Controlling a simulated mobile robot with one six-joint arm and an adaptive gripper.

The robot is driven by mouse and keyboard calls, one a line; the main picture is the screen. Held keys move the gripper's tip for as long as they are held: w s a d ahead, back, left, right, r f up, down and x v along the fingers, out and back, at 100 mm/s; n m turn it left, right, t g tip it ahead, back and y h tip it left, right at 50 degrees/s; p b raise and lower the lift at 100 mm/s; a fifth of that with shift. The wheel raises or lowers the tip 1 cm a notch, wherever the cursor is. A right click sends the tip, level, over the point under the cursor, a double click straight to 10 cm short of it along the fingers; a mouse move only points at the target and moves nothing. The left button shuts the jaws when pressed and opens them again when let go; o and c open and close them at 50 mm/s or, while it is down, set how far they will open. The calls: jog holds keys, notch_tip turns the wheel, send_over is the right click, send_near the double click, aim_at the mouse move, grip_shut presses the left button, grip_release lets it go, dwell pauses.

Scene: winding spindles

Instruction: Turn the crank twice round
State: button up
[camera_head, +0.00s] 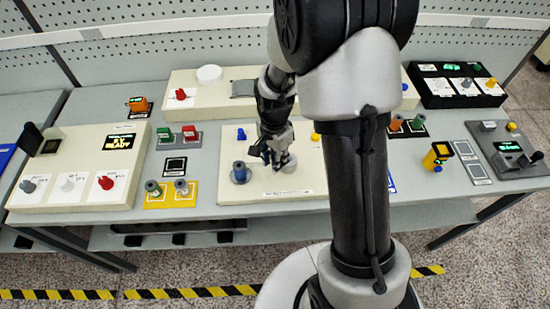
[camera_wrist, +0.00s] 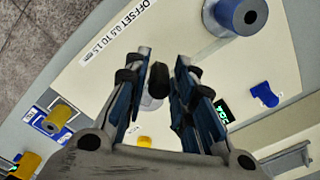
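My gripper (camera_head: 275,155) hangs over the cream panel (camera_head: 230,194) on the middle of the bench. In the wrist view, its two fingers (camera_wrist: 163,60) are apart. A small dark knob (camera_wrist: 158,80), perhaps the crank's handle, shows between them, closer to the left finger; I cannot tell whether it touches. A pale round part (camera_head: 289,163) shows beside the fingertips in the head view. The crank's arm cannot be made out, being hidden by the fingers. A blue spindle (camera_head: 240,172) with a grey centre stands left of my gripper and shows at the wrist view's top right (camera_wrist: 240,14).
Yellow knobs (camera_head: 241,134) and a blue knob (camera_wrist: 264,94) stand on the panel. A yellow plate with two grey-topped posts (camera_head: 181,187) lies left. A cream box with a red knob (camera_head: 105,182) is farther left. A yellow device (camera_head: 436,156) stands right.

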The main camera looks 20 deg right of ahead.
jog(key=shift+o, duration=1.2)
jog(key=shift+w+r, duration=0.1)
jog(key=shift+r, duration=0.4)
notch_tip(320, 180, up, 11)
